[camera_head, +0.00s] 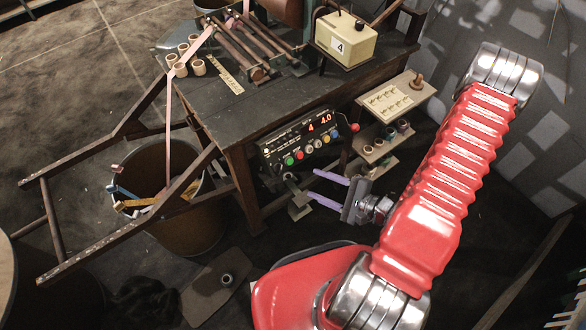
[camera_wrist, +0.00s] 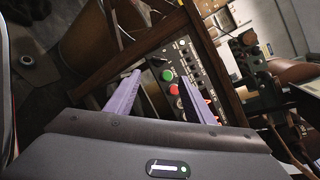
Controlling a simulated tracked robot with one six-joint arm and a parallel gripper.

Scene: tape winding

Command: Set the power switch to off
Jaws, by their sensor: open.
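The control panel (camera_head: 281,146) is a dark box at the front of the workbench, with a lit red display (camera_head: 319,124) and a row of coloured buttons. Its near end also shows in the wrist view (camera_wrist: 187,62), with a green button (camera_wrist: 167,75), a red button (camera_wrist: 173,89) and a small dark knob (camera_wrist: 157,61). I cannot tell for sure which control is the power switch, or its setting. My gripper (camera_head: 311,183) is open and empty, its lavender fingers just in front of and below the panel. In the wrist view the fingers (camera_wrist: 161,80) are spread either side of the green and red buttons.
The dark workbench (camera_head: 200,100) carries rods, several small rolls and a cream box (camera_head: 346,40) marked 4. A bin (camera_head: 188,232) with tape strips stands left. Small shelves (camera_head: 395,97) stand right of the panel. A bench leg (camera_head: 243,188) is close left of my fingers.

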